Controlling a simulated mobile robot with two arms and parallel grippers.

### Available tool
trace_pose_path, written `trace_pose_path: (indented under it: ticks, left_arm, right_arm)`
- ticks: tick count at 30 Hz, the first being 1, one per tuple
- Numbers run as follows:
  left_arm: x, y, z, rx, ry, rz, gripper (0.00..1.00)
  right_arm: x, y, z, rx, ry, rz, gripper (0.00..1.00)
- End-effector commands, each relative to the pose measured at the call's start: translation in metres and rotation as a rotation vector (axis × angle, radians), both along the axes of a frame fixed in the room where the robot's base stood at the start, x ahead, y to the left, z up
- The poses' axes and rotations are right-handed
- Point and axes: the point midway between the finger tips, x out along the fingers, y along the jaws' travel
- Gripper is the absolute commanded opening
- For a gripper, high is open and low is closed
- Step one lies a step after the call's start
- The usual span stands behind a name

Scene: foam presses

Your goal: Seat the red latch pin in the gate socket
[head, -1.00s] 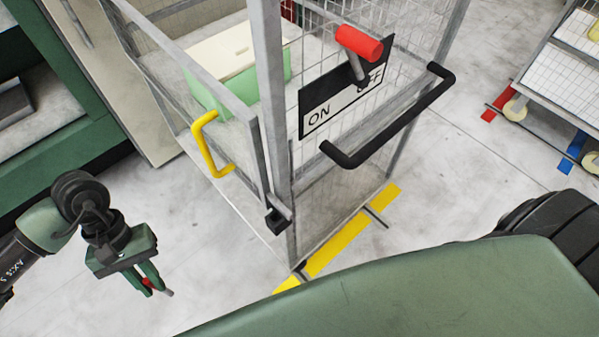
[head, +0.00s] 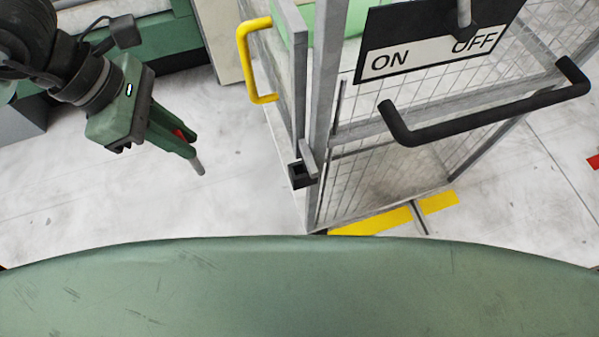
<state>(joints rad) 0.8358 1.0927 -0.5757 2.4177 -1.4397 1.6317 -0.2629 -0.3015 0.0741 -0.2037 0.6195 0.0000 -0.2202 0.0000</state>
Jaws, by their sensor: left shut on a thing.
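My left gripper (head: 180,142) comes in from the left and is shut on the red latch pin (head: 196,165). Only a bit of the pin's red part shows between the fingers; its grey shank sticks out past the fingertips, tilted down to the right. The gate socket (head: 299,174) is a small dark square block with an opening on top, at the foot of the gate's near edge by the cage post. The pin is apart from the socket, to its left. My right gripper is not in view.
The yellow handle (head: 249,62) stands out on the gate, above and left of the socket. A black bar handle (head: 485,118) and an ON/OFF plate (head: 425,48) are on the cage front. Yellow floor tape (head: 385,219) lies below. Floor between pin and socket is clear.

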Motion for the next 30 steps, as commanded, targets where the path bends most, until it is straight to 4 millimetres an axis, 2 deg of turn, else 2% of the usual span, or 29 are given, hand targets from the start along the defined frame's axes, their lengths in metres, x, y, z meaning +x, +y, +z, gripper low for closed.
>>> trace_pose_path:
  ticks: [5,18,24,25,27,30]
  left_arm:
    - [0.002,-0.031,0.007,-0.005,0.001,-0.002,0.0]
    - [0.014,-0.136,0.007,-0.004,0.003,0.0,0.0]
    - [0.019,-0.177,0.006,-0.002,0.003,0.002,0.0]
    - [0.019,-0.181,0.003,-0.001,0.004,0.003,0.0]
    - [0.02,-0.176,-0.015,0.003,0.008,0.009,0.0]
    - [0.02,-0.176,-0.027,0.001,0.005,0.008,0.0]
  right_arm:
    - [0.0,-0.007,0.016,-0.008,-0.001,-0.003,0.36]
    - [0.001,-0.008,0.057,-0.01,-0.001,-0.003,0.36]
    - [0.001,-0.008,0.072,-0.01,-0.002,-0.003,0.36]
    - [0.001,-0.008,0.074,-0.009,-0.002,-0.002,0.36]
    - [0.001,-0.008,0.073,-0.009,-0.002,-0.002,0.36]
    - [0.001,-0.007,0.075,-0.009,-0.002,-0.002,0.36]
